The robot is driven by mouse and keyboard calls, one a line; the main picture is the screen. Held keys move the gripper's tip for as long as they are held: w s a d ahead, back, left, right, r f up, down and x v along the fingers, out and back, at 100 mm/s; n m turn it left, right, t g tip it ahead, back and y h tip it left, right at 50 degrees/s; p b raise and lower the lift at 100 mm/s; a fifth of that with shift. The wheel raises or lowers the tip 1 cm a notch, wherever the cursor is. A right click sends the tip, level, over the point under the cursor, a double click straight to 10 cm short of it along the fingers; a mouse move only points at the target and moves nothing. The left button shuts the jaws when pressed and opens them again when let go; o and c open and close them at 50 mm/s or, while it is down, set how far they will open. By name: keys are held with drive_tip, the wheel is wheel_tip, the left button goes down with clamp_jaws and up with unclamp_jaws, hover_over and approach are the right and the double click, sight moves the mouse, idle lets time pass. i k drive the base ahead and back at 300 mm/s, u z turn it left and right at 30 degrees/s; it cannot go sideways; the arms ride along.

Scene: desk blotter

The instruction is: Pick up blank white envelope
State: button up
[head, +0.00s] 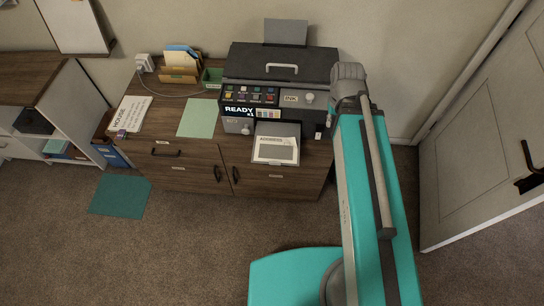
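I cannot make out a plainly blank white envelope in the head view. A wooden letter sorter (180,74) at the back of the cabinet holds upright pale and blue paper pieces (181,54); I cannot tell whether one is the envelope. A white sheet with printing (274,149) lies on the printer's front tray. A white sign with dark lettering (131,114) lies at the cabinet's left. A plain pale green sheet (198,118) lies right of it. My teal arm rises at the right, beside the printer; my gripper's fingers do not show.
A large dark printer (280,78) fills the right of the wooden cabinet top (163,116). A small green box (212,78) stands left of it. A white door (485,130) is at the right. A teal mat (119,196) lies on open brown carpet (190,250).

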sight(267, 148)
drive_tip(key=k, duration=1.65)
drive_tip(key=u, duration=1)
drive_tip(key=i, duration=1.05)
drive_tip(key=z, duration=0.05)
